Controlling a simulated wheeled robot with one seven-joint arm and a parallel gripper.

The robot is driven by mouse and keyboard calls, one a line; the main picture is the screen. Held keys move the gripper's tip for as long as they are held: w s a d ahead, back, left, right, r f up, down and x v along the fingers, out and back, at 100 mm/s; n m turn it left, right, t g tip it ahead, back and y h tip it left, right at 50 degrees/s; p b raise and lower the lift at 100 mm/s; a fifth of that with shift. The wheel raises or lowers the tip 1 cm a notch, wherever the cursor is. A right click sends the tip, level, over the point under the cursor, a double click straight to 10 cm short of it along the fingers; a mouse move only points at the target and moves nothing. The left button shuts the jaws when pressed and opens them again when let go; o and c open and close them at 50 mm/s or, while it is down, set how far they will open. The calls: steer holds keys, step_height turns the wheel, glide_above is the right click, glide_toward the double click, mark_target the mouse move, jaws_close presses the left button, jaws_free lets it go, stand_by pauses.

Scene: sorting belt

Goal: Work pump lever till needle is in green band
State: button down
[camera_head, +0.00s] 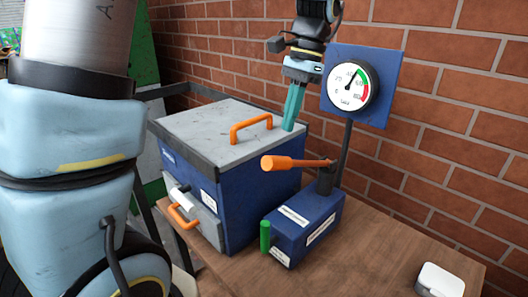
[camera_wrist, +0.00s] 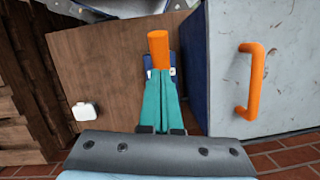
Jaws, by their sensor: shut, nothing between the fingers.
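The pump (camera_head: 300,228) is a blue box on the wooden table, with white labels and a green peg (camera_head: 265,236) at its front corner. Its orange lever (camera_head: 290,163) sticks out to the left, nearly level. A round white gauge (camera_head: 346,92) sits on a blue plate above the pump; its black needle points up and slightly right, close to the start of the green band, with red further clockwise. My gripper (camera_head: 289,126) is shut and empty, pointing down above the lever. In the wrist view the lever's end (camera_wrist: 158,45) shows just beyond my fingertips (camera_wrist: 161,75); contact is not visible.
A blue cabinet with a grey lid (camera_head: 215,130) and orange handles stands left of the pump. A small white box (camera_head: 440,281) lies at the table's right front. A brick wall (camera_head: 455,130) closes off the back. The table between pump and white box is clear.

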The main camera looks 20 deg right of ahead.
mark_target(284, 157)
stand_by(0.3)
steer(key=shift+x, duration=0.85)
steer(key=b+x, duration=0.4)
steer(key=x, duration=0.1)
steer(key=shift+a+f+b, duration=0.1)
steer(key=shift+f+b, duration=0.05)
steer(key=shift+b, duration=0.15)
steer(key=shift+f, duration=0.1)
steer(key=shift+d+b+x, duration=0.25)
steer(key=shift+b+x, duration=0.35)
steer(key=shift+x, duration=0.45)
steer(key=shift+d+b+x, duration=0.25)
steer(key=shift+b+x, duration=0.3)
steer(key=shift+x, duration=0.55)
steer(key=shift+w, duration=0.1)
